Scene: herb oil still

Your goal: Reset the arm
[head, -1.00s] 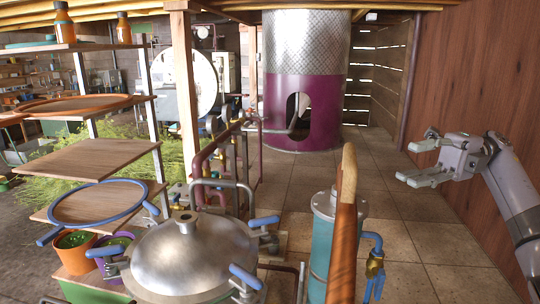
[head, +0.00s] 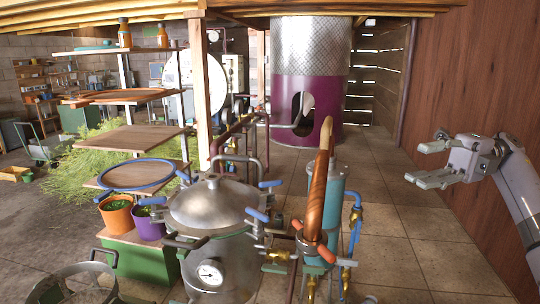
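My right gripper (head: 432,163) is at the right of the head view, in front of the brown wooden wall. Its fingers are spread apart with nothing between them, and it touches nothing. My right arm comes in from the right edge behind it. My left gripper and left arm do not show. The steel still pot (head: 213,204) with its domed lid and round gauge stands at the lower middle.
Shelves with a blue-rimmed tray (head: 136,175) and bottles stand at the left. An orange pot (head: 116,216) and a purple pot (head: 148,224) sit on a green box (head: 135,262). A purple tank (head: 306,110) stands at the back. The tiled floor (head: 405,245) below my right gripper is clear.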

